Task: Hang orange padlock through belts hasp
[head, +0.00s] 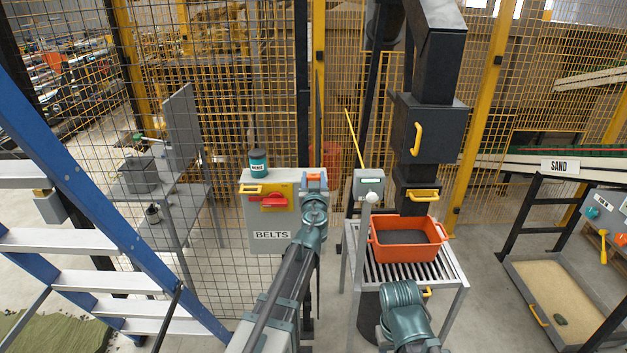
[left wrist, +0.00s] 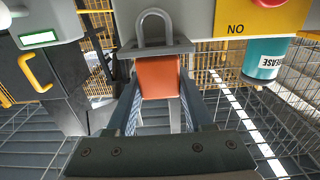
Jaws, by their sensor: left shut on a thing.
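The orange padlock (left wrist: 158,78) is between the fingers of my left gripper (head: 314,178), which is shut on it. In the left wrist view its grey shackle (left wrist: 155,22) points away from the gripper, towards the grey box. A grey bar crosses between shackle and body; I cannot tell whether it is the hasp or whether the shackle passes through it. In the head view the gripper is at the upper right edge of the grey BELTS box (head: 272,237), and the hasp is not clearly seen. My right gripper is not in view.
A red handle (head: 268,200) is on the box's yellow panel, and a teal can (head: 258,163) stands on top. A grey post unit (head: 369,187) is close to the right. An orange tray (head: 408,252) sits on a slatted stand. A blue ladder (head: 110,200) stands left.

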